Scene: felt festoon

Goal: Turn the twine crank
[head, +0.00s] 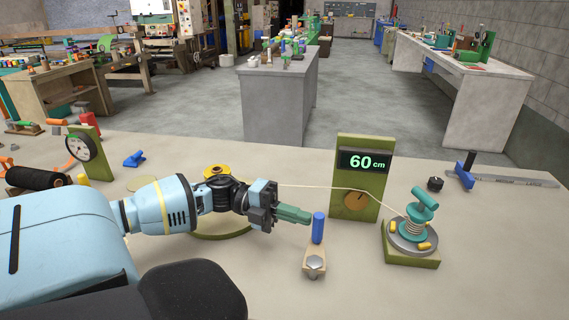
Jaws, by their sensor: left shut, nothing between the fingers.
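A small wooden crank arm (315,257) lies on the table near the middle, with a silver bolt at its near end and an upright blue handle (318,228) at its far end. My left gripper (306,217) comes in from the left, its green fingers shut and empty. Its tips are just left of the blue handle; I cannot tell whether they touch it. Pale twine (310,187) runs from behind my left wrist past the green display post (373,207), which reads 60 cm, to a teal reel (418,222) on a green base. My right gripper is not in view.
A dial gauge (80,147) stands at the left behind my arm. A yellow spool (215,171) is partly hidden behind my wrist. A black knob (435,184) and a grey ruler with a blue clamp (465,173) lie at the right. The front right of the table is clear.

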